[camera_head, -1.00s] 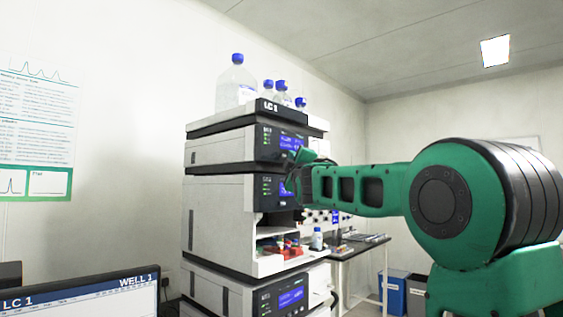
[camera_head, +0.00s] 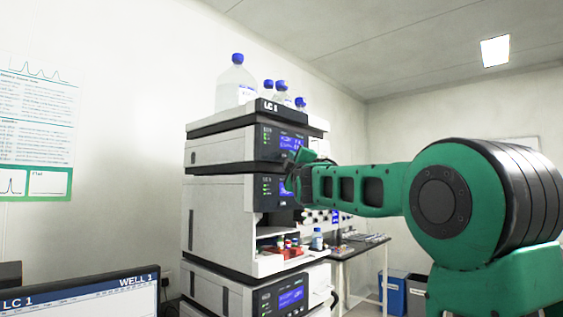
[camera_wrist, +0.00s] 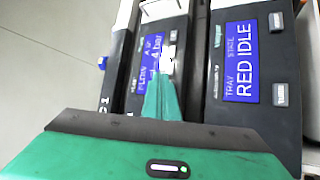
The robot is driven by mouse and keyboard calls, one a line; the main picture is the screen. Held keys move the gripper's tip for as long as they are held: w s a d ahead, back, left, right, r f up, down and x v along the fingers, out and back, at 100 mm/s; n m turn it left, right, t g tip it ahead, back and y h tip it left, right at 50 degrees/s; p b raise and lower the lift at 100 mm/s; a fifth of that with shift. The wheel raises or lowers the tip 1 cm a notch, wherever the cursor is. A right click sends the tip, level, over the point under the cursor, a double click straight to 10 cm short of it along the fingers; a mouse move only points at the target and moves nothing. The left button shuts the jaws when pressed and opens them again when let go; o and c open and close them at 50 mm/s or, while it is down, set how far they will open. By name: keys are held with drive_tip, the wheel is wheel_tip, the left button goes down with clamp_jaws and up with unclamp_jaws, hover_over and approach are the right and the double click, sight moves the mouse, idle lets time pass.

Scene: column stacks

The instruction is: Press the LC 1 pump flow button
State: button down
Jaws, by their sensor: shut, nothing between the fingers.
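The LC 1 stack (camera_head: 215,215) stands left of my arm in the head view. Its pump module (camera_head: 222,149) is the upper unit with a blue screen, just under the tray marked LC 1. In the wrist view the pump's blue screen (camera_wrist: 153,60) shows partly readable flow and bar text. My gripper (camera_wrist: 164,72) is shut and empty, with its fingertips over the pump's front panel beside the screen. The flow button is not clearly visible; the fingers cover that part of the panel. I cannot tell whether the tips touch it.
Blue-capped bottles (camera_head: 237,85) stand on top of the stack. An open bay (camera_head: 282,252) holds small vials. A monitor (camera_head: 85,298) is at lower left.

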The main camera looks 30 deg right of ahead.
drive_tip(key=shift+w, duration=0.1)
drive_tip(key=shift+w+a, duration=0.2)
drive_tip(key=shift+w, duration=0.05)
drive_tip(key=shift+w+a+r, duration=0.1)
drive_tip(key=shift+w+a, duration=0.05)
drive_tip(key=shift+w, duration=0.2)
idle(1.0)
idle(0.4)
drive_tip(key=shift+s+d, duration=0.3)
drive_tip(key=shift+s, duration=0.5)
drive_tip(key=s, duration=0.1)
drive_tip(key=s+d, duration=0.1)
drive_tip(key=s, duration=0.2)
drive_tip(key=shift+s+d, duration=0.35)
idle(0.6)
